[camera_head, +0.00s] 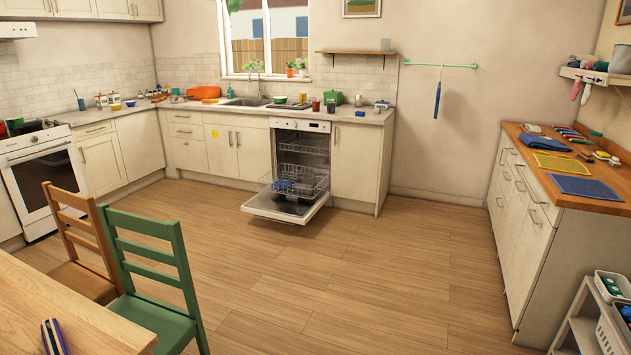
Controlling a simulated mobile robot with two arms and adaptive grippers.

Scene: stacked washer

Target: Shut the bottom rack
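The dishwasher (303,126) stands under the counter against the back wall, with its door (287,204) folded down open toward the floor. The bottom rack (312,183) is pulled out over the open door and holds a blue item (282,185) at its left side. The upper rack (303,146) appears to sit inside the dishwasher. The dishwasher is across the room from the camera. Neither of my grippers shows in the head view.
A green chair (150,265) and a brown chair (75,232) stand by a wooden table (60,315) at the lower left. A side counter (560,165) and a white cart (590,310) line the right. The wooden floor (370,260) before the dishwasher is clear.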

